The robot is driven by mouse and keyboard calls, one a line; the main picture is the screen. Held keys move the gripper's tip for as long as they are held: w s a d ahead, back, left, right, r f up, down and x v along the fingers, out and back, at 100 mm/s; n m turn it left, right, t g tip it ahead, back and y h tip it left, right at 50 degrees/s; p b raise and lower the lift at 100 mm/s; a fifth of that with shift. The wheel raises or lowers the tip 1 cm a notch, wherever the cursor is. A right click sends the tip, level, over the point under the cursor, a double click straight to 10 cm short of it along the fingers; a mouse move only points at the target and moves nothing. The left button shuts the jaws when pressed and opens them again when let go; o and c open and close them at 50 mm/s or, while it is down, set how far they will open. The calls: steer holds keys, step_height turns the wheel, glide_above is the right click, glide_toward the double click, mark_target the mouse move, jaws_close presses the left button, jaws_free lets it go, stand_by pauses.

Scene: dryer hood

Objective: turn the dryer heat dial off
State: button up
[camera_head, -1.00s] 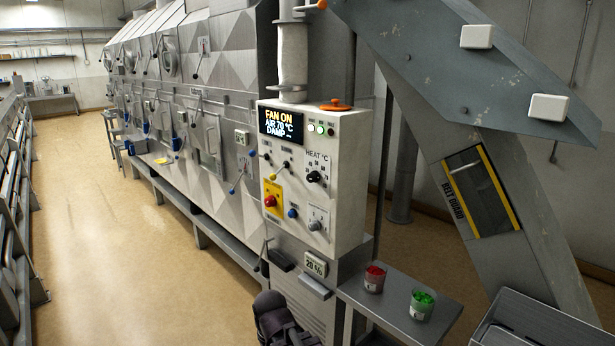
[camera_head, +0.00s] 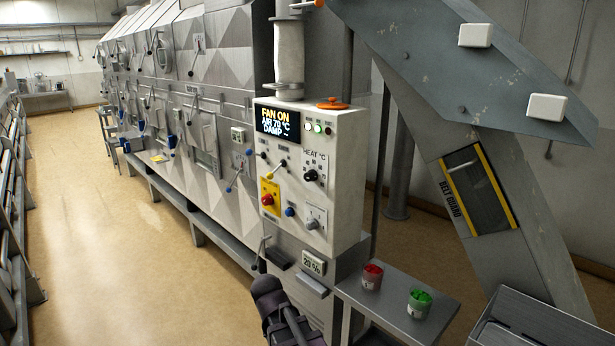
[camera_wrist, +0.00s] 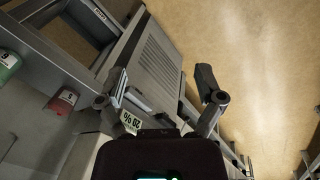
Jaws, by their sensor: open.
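The heat dial (camera_head: 311,175) is a small black knob under the "HEAT °C" label on the white control box (camera_head: 346,190). Its pointer setting is too small to read. The display (camera_head: 278,123) above left reads "FAN ON, AIR 70 °C, DAMP". A black part of my arm shows low in the head view, below the box and apart from the dial. In the wrist view my gripper (camera_wrist: 160,98) is open and empty, its fingers spread over the lower cabinet and floor. The dial is not in the wrist view.
Near the heat dial are a red button (camera_head: 267,199) on a yellow plate, a blue knob (camera_head: 290,211) and a grey dial (camera_head: 313,222). A side shelf (camera_head: 395,318) holds red (camera_head: 372,277) and green (camera_head: 419,303) cups. The aisle floor (camera_head: 120,240) at left is clear.

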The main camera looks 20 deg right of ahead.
steer(key=w+d+r+m+t+h+p, duration=0.1)
steer(key=w+d+r+m+h, duration=0.15)
steer(key=w, duration=0.35)
steer(key=w+d+r+m+h+p, duration=0.2)
steer(key=w+d+r+m, duration=0.1)
steer(key=w+d+r, duration=0.15)
steer(key=m+t+h+p, duration=0.5)
steer(key=m+h+p, duration=0.1)
steer(key=m+h, duration=0.4)
glide_toward(306, 178)
steer(key=a, duration=0.3)
steer(key=shift+s+d, duration=0.2)
steer(key=shift+s, duration=0.2)
steer(key=x, duration=1.4)
steer(key=shift+s, duration=0.2)
steer(key=shift+c, duration=0.2)
steer(key=c, duration=1.1)
